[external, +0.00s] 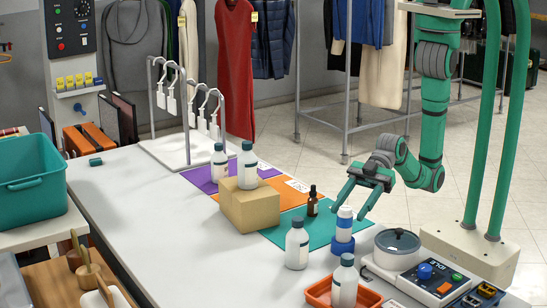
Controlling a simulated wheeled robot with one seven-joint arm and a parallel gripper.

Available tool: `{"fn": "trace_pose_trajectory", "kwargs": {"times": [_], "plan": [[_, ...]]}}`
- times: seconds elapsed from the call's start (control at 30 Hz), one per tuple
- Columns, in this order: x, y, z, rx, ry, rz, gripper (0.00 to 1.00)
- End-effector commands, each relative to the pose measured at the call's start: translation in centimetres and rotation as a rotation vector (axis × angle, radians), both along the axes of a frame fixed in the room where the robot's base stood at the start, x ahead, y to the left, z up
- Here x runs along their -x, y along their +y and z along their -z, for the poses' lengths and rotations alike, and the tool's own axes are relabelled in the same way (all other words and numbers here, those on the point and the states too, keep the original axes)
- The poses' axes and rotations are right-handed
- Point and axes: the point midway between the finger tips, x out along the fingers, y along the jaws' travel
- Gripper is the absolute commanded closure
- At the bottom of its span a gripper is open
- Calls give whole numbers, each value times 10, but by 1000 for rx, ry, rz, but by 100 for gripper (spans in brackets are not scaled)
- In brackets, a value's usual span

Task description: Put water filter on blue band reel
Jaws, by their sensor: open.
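The water filter (344,227) is a small white cylinder with blue parts. It stands upright on the blue band reel (344,247), a short round blue piece near the table's right edge. The two look stacked and touching. My gripper (352,208) is open, with its fingers pointing down and toward the left. The fingertips are close to the top of the filter, one on either side of it in the picture. I cannot tell whether they touch it. The lower reel shows only from the side.
A white bottle (297,244) and another in an orange tray (317,292) stand in front. A dark dropper bottle (312,201) and a cardboard box (249,206) are to the left. A grey lidded pot (397,248) is close on the right.

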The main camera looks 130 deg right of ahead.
Motion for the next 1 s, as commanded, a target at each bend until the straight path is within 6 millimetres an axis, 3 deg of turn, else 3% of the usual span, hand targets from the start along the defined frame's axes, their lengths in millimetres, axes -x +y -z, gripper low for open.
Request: {"fn": "trace_pose_trajectory", "kwargs": {"times": [0.17, 0.37, 0.7, 1.0], "plan": [[16, -14, 14, 1, -1, 22, 49], [54, -45, 46, 0, -19, 78, 49], [151, -95, 79, -4, -68, 180, 49], [243, -121, 77, -9, -109, 256, 49]]}}
